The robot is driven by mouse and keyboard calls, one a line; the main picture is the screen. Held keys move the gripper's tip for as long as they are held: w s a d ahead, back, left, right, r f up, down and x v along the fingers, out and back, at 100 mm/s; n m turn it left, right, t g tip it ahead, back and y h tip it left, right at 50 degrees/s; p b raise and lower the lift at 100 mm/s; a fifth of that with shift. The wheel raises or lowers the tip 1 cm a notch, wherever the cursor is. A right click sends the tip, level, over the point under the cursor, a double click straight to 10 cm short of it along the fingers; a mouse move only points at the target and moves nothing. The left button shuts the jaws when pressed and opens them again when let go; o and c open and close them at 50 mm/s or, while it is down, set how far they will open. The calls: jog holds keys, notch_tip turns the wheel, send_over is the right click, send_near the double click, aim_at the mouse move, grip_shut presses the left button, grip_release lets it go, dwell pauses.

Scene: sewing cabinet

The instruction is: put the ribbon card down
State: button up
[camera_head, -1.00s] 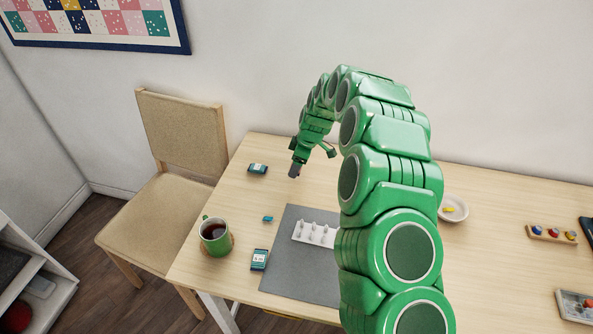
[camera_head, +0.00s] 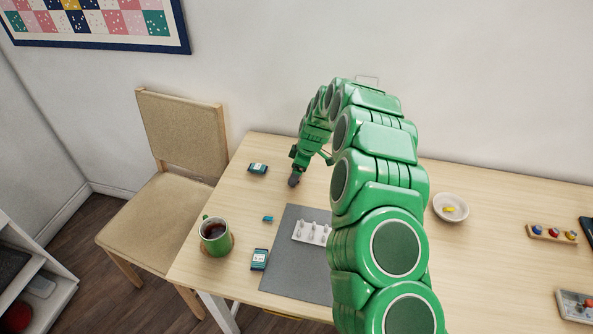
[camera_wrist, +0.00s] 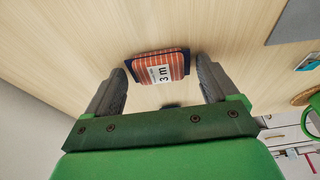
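The ribbon card (camera_wrist: 160,69) shows in the wrist view as an orange-and-white striped card with dark ends and a "3 m" label. It lies flat against the wood tabletop, between and slightly beyond my fingertips. My gripper (camera_wrist: 162,77) is open around it, with a narrow gap visible at the right finger and little or none at the left. In the head view my gripper (camera_head: 294,181) points down low over the table, behind the grey mat. The card cannot be made out there. Whether it rests fully on the table is hard to tell.
A teal card (camera_head: 258,168) lies left of my gripper; another (camera_head: 259,260) lies beside the grey mat (camera_head: 290,270). A small teal piece (camera_head: 267,219), a green mug (camera_head: 214,235) and a white pegged rack (camera_head: 312,232) are nearer. A white bowl (camera_head: 451,208) stands right. Bare wood surrounds my gripper.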

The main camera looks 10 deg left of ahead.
jog(key=shift+o, duration=0.4)
jog(key=shift+r, duration=0.2)
jog(key=v, duration=1.2)
jog(key=shift+f, duration=0.1)
